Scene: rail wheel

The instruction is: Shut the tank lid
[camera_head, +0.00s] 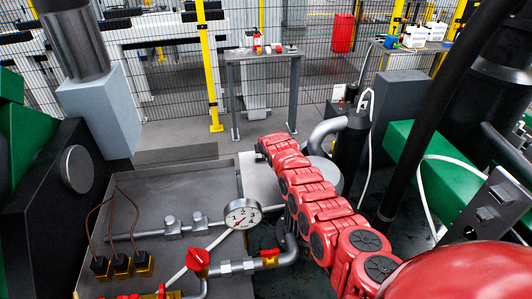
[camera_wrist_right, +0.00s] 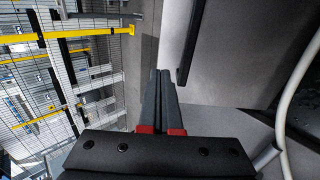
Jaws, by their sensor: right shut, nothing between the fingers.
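My right arm reaches from the lower right of the head view to the middle, and its far end covers its own gripper there. In the right wrist view my right gripper (camera_wrist_right: 162,73) is shut and empty, its two dark fingers together. A pale grey flat panel (camera_wrist_right: 225,50), perhaps the tank lid, fills the area right of the fingers. A dark bar (camera_wrist_right: 190,50), perhaps its handle, is just right of the fingertips; I cannot tell whether they touch. In the head view a pale plate (camera_head: 258,185) shows left of the arm, partly hidden by it. My left gripper is not in view.
A grey metal tray (camera_head: 160,215) with pipes and a pressure gauge (camera_head: 242,214) lies left of my arm. A bent grey pipe (camera_head: 326,128) and a black cylinder (camera_head: 350,150) stand right of the arm's end. A small table (camera_head: 262,56) stands behind by a mesh fence.

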